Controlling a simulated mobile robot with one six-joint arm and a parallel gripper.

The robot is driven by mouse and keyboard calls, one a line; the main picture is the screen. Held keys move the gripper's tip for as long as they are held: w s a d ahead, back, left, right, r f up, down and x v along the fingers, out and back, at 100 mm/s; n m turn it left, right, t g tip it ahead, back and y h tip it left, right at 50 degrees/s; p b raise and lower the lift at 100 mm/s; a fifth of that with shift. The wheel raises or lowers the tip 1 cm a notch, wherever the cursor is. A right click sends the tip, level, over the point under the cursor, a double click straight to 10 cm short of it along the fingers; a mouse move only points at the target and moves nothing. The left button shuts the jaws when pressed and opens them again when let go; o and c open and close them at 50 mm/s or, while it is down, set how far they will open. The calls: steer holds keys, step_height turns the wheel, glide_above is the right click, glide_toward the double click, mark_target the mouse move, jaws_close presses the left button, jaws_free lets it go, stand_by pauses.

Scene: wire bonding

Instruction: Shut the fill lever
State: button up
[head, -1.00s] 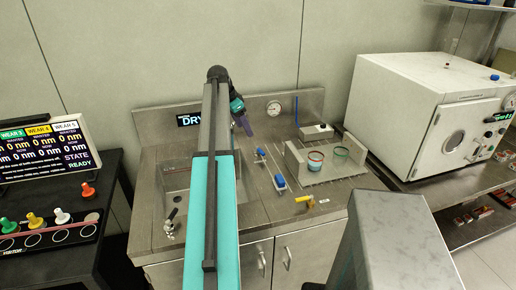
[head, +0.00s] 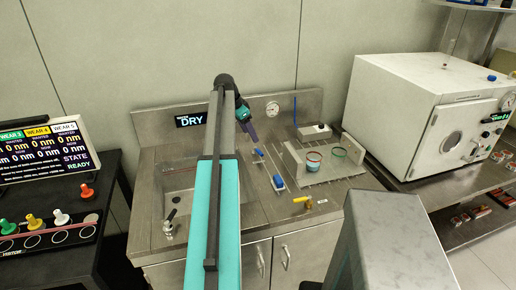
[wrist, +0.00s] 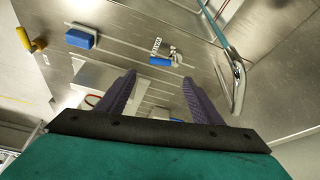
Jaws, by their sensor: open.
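My gripper (head: 252,134) hangs over the middle of the steel wet bench, right of the basin. In the wrist view its two purple fingers (wrist: 160,80) are apart with nothing between them. A yellow lever (head: 303,200) is at the front right and shows in the wrist view (wrist: 35,42).
A blue-handled part (head: 278,183) lies on the deck. A bent chrome pipe (wrist: 236,80) stands close right of the fingers in the wrist view. A holder with a cup (head: 314,160) is to the right.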

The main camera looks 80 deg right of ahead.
mark_target(258, 151)
steer(key=shift+p+x, duration=1.3)
steer(key=shift+x, duration=4.05)
steer(key=shift+c, duration=0.4)
steer(key=c, duration=1)
steer(key=shift+b, duration=0.3)
steer(key=shift+w+f+m, duration=0.1)
steer(key=shift+w+m, duration=0.05)
steer(key=shift+m, duration=0.25)
steer(key=shift+w+a+m+g+y+b, duration=0.15)
steer(key=shift+m+g+y+b, duration=0.1)
steer(key=shift+m+b, duration=0.2)
steer(key=shift+w+d+m+g+y+b, duration=0.15)
steer(key=shift+m+y+b, duration=0.15)
steer(key=shift+m, duration=0.25)
steer(key=shift+a, duration=0.1)
steer(key=o, duration=1.1)
